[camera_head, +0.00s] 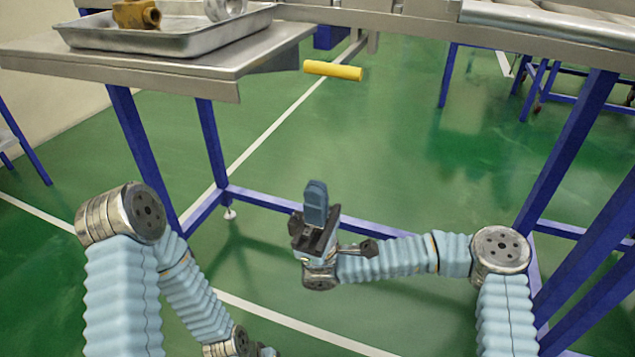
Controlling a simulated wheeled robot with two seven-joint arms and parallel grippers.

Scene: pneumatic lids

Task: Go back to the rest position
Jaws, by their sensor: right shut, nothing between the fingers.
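My right gripper (316,207) shows near the middle of the head view, at the end of the arm that comes in from the right. Its blue fingers point up and are shut together with nothing between them. It is over the green floor, apart from the tables. My left arm comes in from the left and bends down towards the bottom edge. Its far end is cut off near the bottom, and the left gripper does not show clearly.
A metal table (190,70) at the upper left carries a tray (180,42) with a brass fitting (136,14) and a silvery part (224,8). A yellow cylinder (333,70) shows right of the table. Blue frame legs (570,150) stand at the right. Green floor lies between.

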